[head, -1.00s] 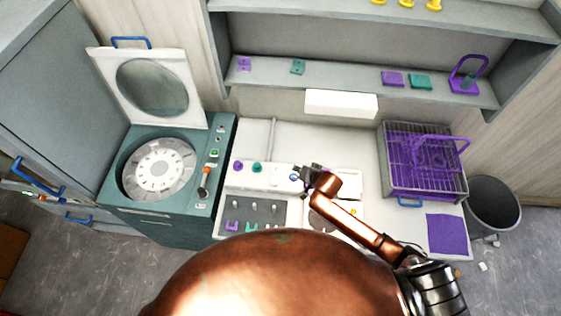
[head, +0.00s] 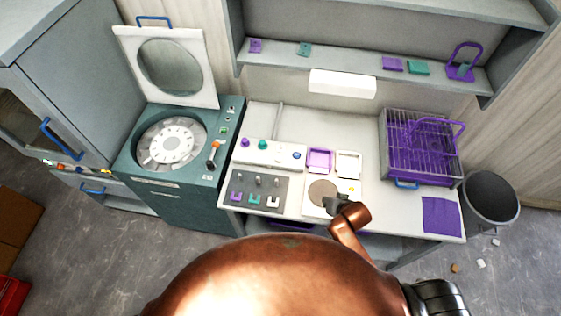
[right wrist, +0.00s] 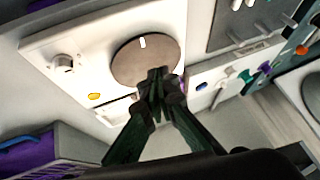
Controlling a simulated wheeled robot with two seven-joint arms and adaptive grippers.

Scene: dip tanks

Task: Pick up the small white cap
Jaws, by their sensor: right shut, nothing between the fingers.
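A row of small caps stands on the white block at the back of the bench. In the head view a pale one, which looks like the small white cap (head: 278,151), is between the teal cap (head: 262,144) and the blue cap (head: 296,155). It blends with the block, but also shows in the right wrist view (right wrist: 228,72). My right gripper (head: 337,203) is shut and empty at the front edge of the grey round disc (head: 322,192), apart from the caps and to their front right. The same fingers (right wrist: 157,78) show closed in the right wrist view.
A purple tray (head: 319,160) and a white tray (head: 348,163) lie behind the disc. A wire basket (head: 422,150) stands at right beside a purple mat (head: 441,216). A teal spinner machine (head: 170,190) with its lid up stands left. Small pieces lie on the floor near the bin.

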